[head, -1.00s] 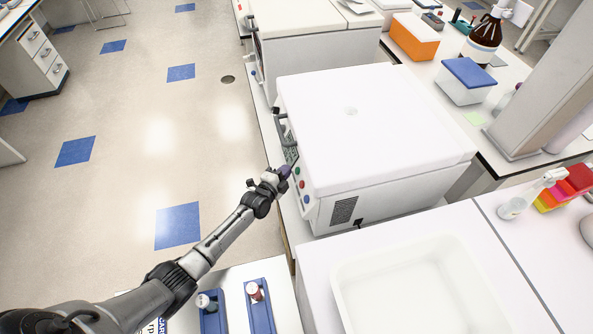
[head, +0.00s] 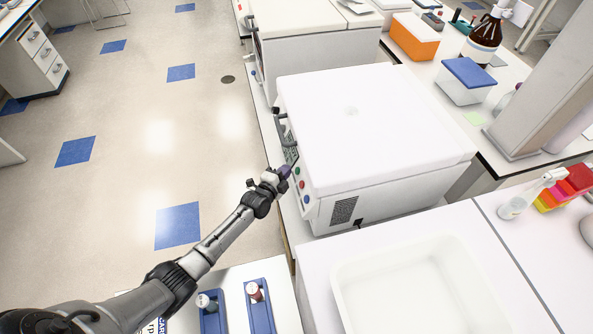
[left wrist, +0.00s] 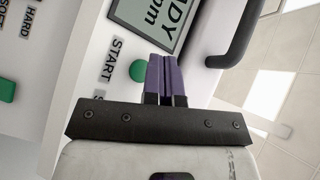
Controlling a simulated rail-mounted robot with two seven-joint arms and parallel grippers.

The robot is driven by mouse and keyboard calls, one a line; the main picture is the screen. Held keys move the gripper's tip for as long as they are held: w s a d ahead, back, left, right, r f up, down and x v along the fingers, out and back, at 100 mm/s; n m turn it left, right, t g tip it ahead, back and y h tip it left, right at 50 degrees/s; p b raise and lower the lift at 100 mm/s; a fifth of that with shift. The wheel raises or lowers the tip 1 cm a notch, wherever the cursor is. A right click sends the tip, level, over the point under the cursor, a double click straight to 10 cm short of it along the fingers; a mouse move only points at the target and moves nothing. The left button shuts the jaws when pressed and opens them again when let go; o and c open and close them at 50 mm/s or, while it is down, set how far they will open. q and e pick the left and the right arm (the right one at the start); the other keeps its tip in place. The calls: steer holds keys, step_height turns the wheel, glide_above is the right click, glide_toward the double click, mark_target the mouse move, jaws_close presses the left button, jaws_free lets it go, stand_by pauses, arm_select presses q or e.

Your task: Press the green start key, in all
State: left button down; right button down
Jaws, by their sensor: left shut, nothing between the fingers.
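The white thermal cycler (head: 370,125) stands on the bench with its front panel facing left. In the left wrist view, the round green start key (left wrist: 137,71) is beside the word START, below the grey display (left wrist: 150,22). My left gripper (head: 286,171) is at the panel, and its purple fingers (left wrist: 161,68) are shut with nothing between them. In the left wrist view the fingertips lie just right of the green key, near the display's lower edge. I cannot tell whether they touch the panel. My right gripper is not in view.
A dark handle (left wrist: 236,38) sticks out right of the display. Another green key (left wrist: 5,90) is at the left edge of the wrist view. A white tray (head: 345,300) and blue racks (head: 262,306) are in front. The floor on the left is clear.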

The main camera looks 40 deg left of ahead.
arm_select(q)
steer(key=shift+w+d+f, duration=0.2)
steer(key=shift+w+d, duration=0.05)
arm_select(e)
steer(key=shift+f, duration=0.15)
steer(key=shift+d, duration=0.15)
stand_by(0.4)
arm_select(q)
steer(key=shift+w+d+f+b, duration=0.15)
steer(key=shift+w+d+b, duration=0.05)
steer(key=shift+w+b, duration=0.1)
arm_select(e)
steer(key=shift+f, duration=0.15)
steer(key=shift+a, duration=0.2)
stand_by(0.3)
arm_select(q)
steer(key=shift+s+a+r+p, duration=0.25)
steer(key=shift+s+r+p, duration=0.1)
steer(key=shift+p, duration=0.15)
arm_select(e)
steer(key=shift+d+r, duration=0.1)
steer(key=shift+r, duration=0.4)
arm_select(q)
steer(key=shift+s+a, duration=0.15)
steer(key=shift+s, duration=0.05)
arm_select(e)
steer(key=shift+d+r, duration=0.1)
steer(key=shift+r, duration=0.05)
